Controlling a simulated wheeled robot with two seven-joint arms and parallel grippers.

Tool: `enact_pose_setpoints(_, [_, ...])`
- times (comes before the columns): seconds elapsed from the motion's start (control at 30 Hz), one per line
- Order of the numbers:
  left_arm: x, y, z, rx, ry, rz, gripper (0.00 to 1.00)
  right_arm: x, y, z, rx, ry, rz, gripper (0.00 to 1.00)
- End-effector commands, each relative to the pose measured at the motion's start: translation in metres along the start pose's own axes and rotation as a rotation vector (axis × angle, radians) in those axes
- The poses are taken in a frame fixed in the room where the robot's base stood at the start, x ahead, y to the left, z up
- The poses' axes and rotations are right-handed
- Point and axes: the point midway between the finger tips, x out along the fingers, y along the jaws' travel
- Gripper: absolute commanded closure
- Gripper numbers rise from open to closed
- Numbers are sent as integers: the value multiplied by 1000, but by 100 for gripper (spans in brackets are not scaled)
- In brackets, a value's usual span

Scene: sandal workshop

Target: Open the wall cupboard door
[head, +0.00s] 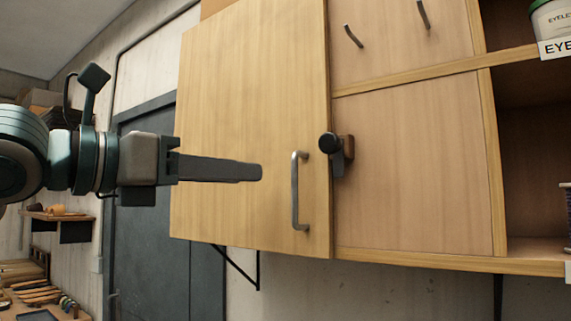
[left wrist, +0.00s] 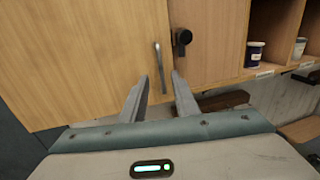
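The wall cupboard door (head: 240,110) is a pale wood panel that looks shut, its lower edge in line with the cupboard's bottom. Its grey bar handle (head: 295,190) stands upright near the right edge. A dark knob-like catch (head: 328,145) on a wooden block sits just right of that edge. My left gripper (head: 258,172) points right, in front of the door and left of the handle in the head view. In the left wrist view its two fingers (left wrist: 161,76) are apart, with the handle (left wrist: 158,62) seen beyond and between them; contact does not show. My right gripper is not in view.
Right of the door is a wood panel (head: 410,165) with two metal hooks above. Open shelves (head: 535,150) at far right hold labelled tubs. A dark door (head: 150,260) and a small shelf (head: 60,217) are at left. A dark bracket (head: 240,265) hangs below the cupboard.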

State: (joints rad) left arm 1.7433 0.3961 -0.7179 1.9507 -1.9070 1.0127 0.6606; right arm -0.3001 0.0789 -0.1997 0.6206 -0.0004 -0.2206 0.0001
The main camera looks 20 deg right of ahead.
Motion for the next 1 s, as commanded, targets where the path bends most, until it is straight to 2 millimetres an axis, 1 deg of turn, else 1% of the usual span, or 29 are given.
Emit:
enact_pose_setpoints(0.03, [10,-1,5,-1,1,-3,72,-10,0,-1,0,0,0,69])
enact_pose_setpoints(0.3, [59,-1,5,-1,2,-3,72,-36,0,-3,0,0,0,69])
enact_pose_setpoints(0.5, [86,0,4,-1,0,-2,72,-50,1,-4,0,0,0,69])
enact_pose_setpoints(0.6, [95,-1,2,-1,1,-1,72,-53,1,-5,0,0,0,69])
enact_pose_setpoints(0.7, [99,0,1,-1,0,-1,72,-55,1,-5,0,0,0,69])
enact_pose_setpoints(1.0, [101,0,0,0,-1,-1,72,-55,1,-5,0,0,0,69])
